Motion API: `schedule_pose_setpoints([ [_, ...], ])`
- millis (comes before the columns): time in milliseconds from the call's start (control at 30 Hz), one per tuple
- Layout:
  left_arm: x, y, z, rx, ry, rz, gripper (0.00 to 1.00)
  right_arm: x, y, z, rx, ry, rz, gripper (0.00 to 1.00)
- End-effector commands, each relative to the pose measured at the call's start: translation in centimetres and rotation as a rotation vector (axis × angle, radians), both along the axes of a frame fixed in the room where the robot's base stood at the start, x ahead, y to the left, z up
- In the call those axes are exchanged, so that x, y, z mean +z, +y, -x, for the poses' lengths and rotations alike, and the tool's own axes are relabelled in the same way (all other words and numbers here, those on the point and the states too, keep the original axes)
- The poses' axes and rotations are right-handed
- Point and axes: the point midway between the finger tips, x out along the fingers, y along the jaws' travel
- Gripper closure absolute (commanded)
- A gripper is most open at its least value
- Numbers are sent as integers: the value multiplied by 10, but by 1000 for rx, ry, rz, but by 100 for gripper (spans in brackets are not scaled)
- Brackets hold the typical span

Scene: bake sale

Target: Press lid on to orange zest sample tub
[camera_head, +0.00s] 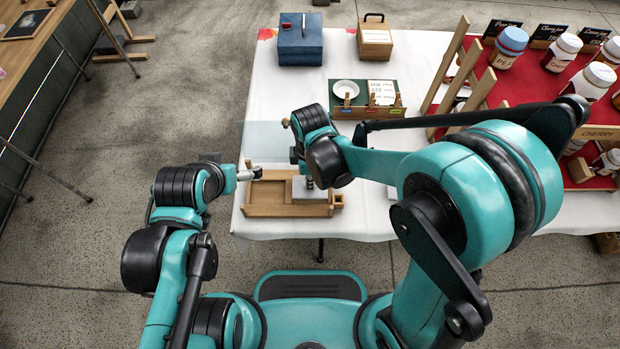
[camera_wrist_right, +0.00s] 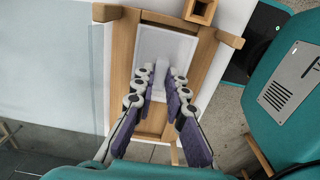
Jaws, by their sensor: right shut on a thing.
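A wooden tray (camera_head: 265,207) sits at the table's front edge; it also shows in the right wrist view (camera_wrist_right: 120,70). A pale rectangular piece (camera_head: 309,193) lies in its right part; it also shows in the wrist view (camera_wrist_right: 165,45). I cannot tell whether it is the lid or the tub, and no orange zest label is readable. My right gripper (camera_wrist_right: 160,85) points down over this piece and is shut on it, its fingers apart around it. My left gripper (camera_head: 250,174) is at the tray's back left corner; its fingers are too small to read.
Behind stands a green tray (camera_head: 373,86) with a white dish (camera_head: 345,89) and cards. A blue box (camera_head: 300,45) and a wooden box (camera_head: 375,42) stand farther back. A wooden rack (camera_head: 445,65) and jars on red cloth fill the right. White tablecloth (camera_head: 265,90) is bare at left.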

Motion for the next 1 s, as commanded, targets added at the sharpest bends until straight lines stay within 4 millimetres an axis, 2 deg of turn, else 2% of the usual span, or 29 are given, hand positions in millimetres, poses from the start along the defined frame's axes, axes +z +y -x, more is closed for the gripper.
schedule_pose_setpoints([
  [867, -2, 0, 0, 0, 0, 0, 4, -2, 0, 0, 0, 0, 0, 100],
  [900, -2, 0, 0, 0, 0, 0, 4, -2, 0, 0, 0, 0, 0, 79],
  [967, -2, 0, 0, 0, 0, 0, 4, -2, 0, 0, 0, 0, 0, 64],
  [1000, -2, 0, 0, 0, 0, 0, 4, -2, 0, 0, 0, 0, 0, 63],
])
